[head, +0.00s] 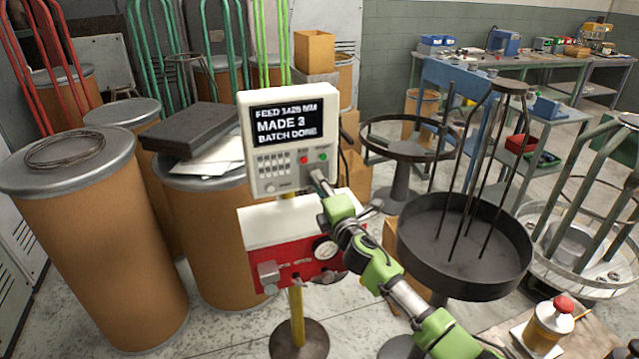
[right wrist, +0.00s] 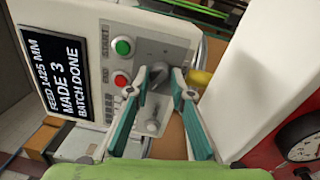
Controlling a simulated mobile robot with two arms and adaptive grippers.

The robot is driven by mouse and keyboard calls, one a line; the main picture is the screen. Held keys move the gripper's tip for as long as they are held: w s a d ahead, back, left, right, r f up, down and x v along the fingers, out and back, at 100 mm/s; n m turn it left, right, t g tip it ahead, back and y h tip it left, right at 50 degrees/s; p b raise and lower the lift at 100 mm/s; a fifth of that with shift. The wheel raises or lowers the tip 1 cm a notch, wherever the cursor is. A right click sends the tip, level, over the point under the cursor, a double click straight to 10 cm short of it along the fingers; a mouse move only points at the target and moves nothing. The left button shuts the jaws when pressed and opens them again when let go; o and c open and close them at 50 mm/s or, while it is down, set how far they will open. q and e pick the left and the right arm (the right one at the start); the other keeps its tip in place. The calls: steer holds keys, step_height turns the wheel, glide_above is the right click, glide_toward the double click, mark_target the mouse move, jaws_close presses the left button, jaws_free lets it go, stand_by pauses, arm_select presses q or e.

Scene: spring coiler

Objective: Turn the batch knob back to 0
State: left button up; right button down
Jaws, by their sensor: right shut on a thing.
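The white control box (head: 250,178) stands on a yellow post. Its dark screen (head: 287,124) reads "FEED", a millimetre figure, "MADE 3" and "BATCH DONE"; the right wrist view shows 1425 MM. My right gripper (head: 317,180) reaches the lower right of the panel. In the right wrist view its teal fingers (right wrist: 160,82) are shut on the grey batch knob (right wrist: 155,78), one on each side. The knob's pointer setting and scale are too small to read. The fingers and arm hide the knob in the head view. My left gripper is not in view.
Green (right wrist: 122,46) and red (right wrist: 120,80) buttons sit close beside the fingers. Below the box is a red-and-white unit (head: 285,225) with a gauge (head: 325,248). Fibre drums (head: 95,230) stand left; a black round tray (head: 465,285) stands right.

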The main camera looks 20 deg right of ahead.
steer(key=n+p, duration=0.1)
steer(key=n, duration=0.4)
stand_by(0.7)
steer(key=c, duration=1.8)
jaws_free()
steer(key=s, duration=0.8)
steer(key=s+d, duration=0.1)
steer(key=s, duration=0.3)
steer(key=shift+f, duration=0.3)
